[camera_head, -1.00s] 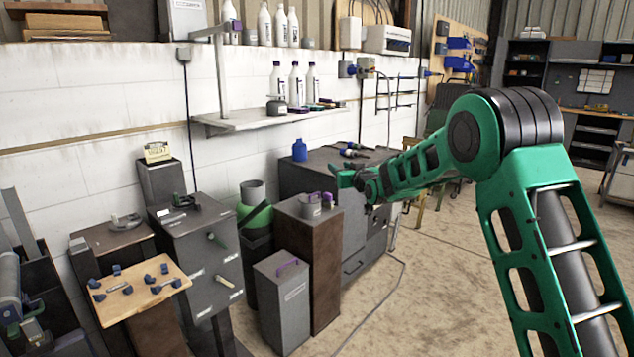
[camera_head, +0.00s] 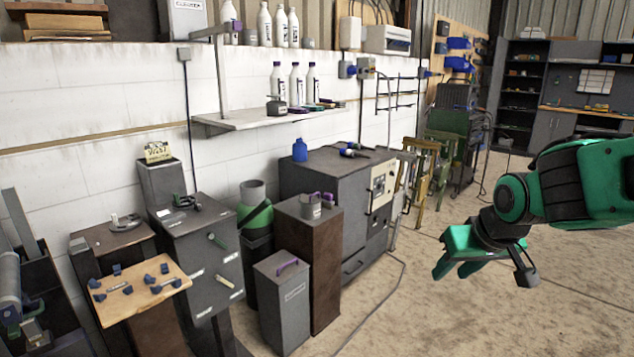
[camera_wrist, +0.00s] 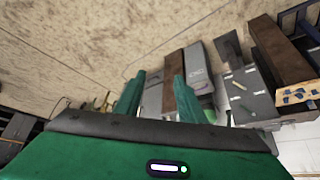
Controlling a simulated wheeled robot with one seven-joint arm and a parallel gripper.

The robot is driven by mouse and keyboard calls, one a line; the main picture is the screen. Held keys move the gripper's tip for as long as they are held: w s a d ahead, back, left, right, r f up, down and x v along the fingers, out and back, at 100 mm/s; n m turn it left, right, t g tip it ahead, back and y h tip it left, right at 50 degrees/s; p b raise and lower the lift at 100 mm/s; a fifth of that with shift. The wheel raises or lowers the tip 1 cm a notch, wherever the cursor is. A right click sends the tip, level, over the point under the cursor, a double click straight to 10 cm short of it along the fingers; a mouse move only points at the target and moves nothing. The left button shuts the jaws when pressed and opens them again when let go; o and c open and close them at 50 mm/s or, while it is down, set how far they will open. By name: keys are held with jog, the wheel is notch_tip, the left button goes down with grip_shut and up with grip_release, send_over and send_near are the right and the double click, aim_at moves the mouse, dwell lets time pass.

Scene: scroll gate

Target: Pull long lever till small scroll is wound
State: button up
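A dark grey cabinet (camera_head: 190,230) stands at the left in the head view. The pale-handled lever also shows in the wrist view (camera_wrist: 239,84). I cannot tell for sure which is the long one. A small sign-like panel (camera_head: 158,151) sits on a pedestal behind the cabinet. I cannot make out a small scroll. My gripper (camera_head: 454,272) is open and empty at the right, far from both levers. Its two green fingers stand apart in the wrist view (camera_wrist: 159,75).
A wooden board with blue pieces (camera_head: 140,290) sits left of the cabinet. A grey box (camera_head: 283,305), a brown pedestal (camera_head: 310,265) and a large grey cabinet (camera_head: 335,190) stand between the levers and my gripper. The floor (camera_head: 420,310) at front right is clear.

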jog(key=s+d+f+m+g, duration=0.1)
jog(key=s+d, duration=0.3)
jog(key=s, duration=0.4)
jog(key=s+d+f+m+g, duration=0.1)
jog(key=s+d+m+g, duration=0.2)
jog(key=s, duration=0.5)
jog(key=s+d+f+m+g, duration=0.2)
jog(key=s+d, duration=0.4)
jog(key=s, duration=0.3)
jog(key=shift+m, duration=0.4)
jog(key=shift+w+f, duration=0.3)
jog(key=shift+w, duration=0.3)
jog(key=shift+c, duration=0.6)
